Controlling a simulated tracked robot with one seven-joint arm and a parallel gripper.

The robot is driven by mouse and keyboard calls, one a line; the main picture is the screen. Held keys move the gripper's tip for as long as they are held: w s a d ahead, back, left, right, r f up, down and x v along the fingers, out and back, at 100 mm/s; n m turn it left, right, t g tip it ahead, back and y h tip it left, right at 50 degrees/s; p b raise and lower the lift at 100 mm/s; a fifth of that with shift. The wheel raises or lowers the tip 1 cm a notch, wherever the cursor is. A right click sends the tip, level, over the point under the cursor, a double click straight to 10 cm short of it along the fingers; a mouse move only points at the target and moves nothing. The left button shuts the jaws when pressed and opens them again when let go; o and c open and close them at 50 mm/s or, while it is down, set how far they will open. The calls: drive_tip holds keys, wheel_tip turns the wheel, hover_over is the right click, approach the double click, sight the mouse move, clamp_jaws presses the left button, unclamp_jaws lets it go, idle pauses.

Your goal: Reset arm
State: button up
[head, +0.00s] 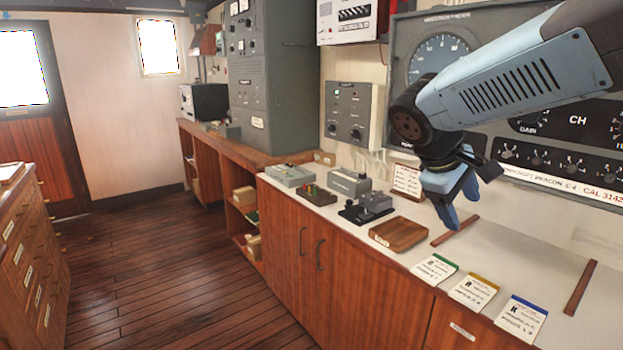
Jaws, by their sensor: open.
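My arm reaches in from the upper right of the head view. My gripper (462,206) hangs at its end above the white counter top (543,252), with its blue fingers pointing down. It is open, and I see nothing between the fingers. A brown wooden tray (398,233) sits on the counter to the left of the gripper. Several cards lie along the counter's front: one with a green edge (435,268), one with a yellow edge (473,290) and one with a blue edge (522,319).
Small devices, including a black key-like one (367,208) and a grey box (349,183), stand left of the tray. Two brown strips (455,230) (580,288) lie on the counter. A panel with dials (440,60) rises behind my arm. The wooden floor (150,275) at left is clear.

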drive_tip(key=s+a+f+m+t+y, duration=0.1)
drive_tip(key=s+a+m+t+y, duration=0.2)
drive_tip(key=s+m+y, duration=0.3)
drive_tip(key=shift+s+a+f+m, duration=0.3)
drive_tip(key=shift+s+m, duration=0.1)
drive_tip(key=shift+s, duration=1.55)
